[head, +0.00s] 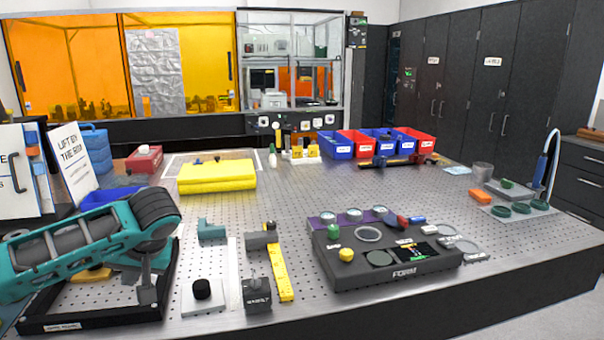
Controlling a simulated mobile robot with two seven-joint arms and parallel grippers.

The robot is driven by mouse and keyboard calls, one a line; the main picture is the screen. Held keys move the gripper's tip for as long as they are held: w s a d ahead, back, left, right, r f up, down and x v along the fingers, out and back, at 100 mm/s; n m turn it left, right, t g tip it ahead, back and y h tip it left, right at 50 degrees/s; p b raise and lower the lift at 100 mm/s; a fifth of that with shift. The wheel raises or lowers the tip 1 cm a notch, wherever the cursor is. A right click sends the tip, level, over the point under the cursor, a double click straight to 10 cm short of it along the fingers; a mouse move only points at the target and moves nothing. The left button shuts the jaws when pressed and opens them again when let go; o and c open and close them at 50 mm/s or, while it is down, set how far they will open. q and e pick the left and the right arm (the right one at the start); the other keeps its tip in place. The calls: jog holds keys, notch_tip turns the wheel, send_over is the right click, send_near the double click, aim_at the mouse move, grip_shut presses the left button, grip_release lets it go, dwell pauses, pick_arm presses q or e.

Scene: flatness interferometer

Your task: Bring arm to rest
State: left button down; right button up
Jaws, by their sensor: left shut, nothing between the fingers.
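My left arm (85,245), teal and dark grey, comes in from the left edge over the near left of the perforated optical table (400,200). Its wrist bends down, and the left gripper (148,290) points downward by the right side of a black-framed tray (95,322). The gripper is small and dark here; its fingers are shut with nothing in them. I cannot tell whether the fingertips touch the tray. My right arm and gripper are out of view.
A black flatness instrument (375,275) stands at front centre. A small block with a black knob (203,297), a yellow tape (279,272) and dark blocks lie between it and the arm. A yellow folded cloth (217,177) and red and blue bins (360,144) stand behind.

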pick_arm(q)
jog(key=s+d+f+m+h, duration=0.1)
jog(key=d+f, duration=0.2)
jog(key=s+d+f+m+h, duration=0.1)
jog(key=d+f, duration=0.2)
jog(key=s+d+f+m+h, duration=0.1)
jog(key=s+d+f+m, duration=0.1)
jog(key=d, duration=0.2)
jog(key=shift+d+f, duration=0.1)
jog(key=shift+f, duration=0.3)
jog(key=s+d+f+m+h, duration=0.35)
jog(key=s+d+f, duration=0.25)
jog(key=s+d, duration=0.35)
jog(key=s+a+f+n, duration=0.1)
jog(key=s+a, duration=0.4)
jog(key=s, duration=0.3)
jog(key=s+a+f+n, duration=0.1)
jog(key=s+a, duration=0.4)
jog(key=s, duration=0.4)
jog(key=w+d+f+t+h, duration=0.2)
jog(key=w+d+f+t, duration=0.1)
jog(key=w+f+t, duration=0.4)
jog(key=shift+w+d+f+m, duration=0.35)
jog(key=shift+w+f+m, duration=0.1)
jog(key=shift+f, duration=0.65)
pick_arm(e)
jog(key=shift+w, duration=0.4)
